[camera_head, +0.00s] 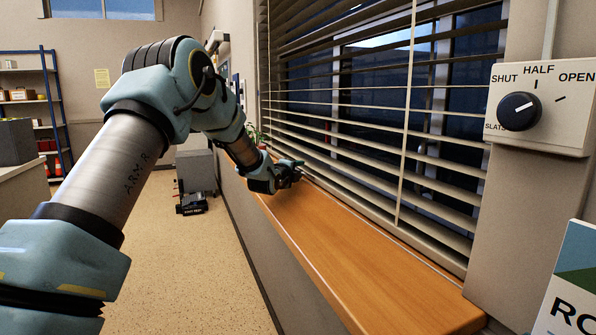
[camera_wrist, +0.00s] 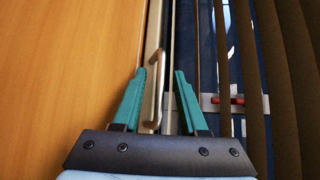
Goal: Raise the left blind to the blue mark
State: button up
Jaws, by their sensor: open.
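One blind (camera_head: 345,126) with pale horizontal slats hangs over the window, its slats tilted open with gaps between them. Its bottom rail (camera_head: 420,232) is low, close above the wooden sill. My gripper (camera_head: 290,171) is at the far part of the sill, beside the lower edge of the blind. In the wrist view, my gripper (camera_wrist: 158,70) is open, with teal fingers apart. A thin beige handle (camera_wrist: 159,85) stands between the fingers, beside the pale rail (camera_wrist: 152,35); neither finger visibly closes on it. I cannot make out a blue mark in either view.
The wooden sill (camera_head: 350,255) is bare along its near length. A slats knob (camera_head: 519,111) on the right wall box points toward OPEN. A red-handled latch (camera_wrist: 235,100) shows behind the slats. Floor (camera_head: 195,265) left of the sill is clear; a grey cabinet (camera_head: 197,170) stands farther back.

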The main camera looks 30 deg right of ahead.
grip_shut()
dwell(1.3)
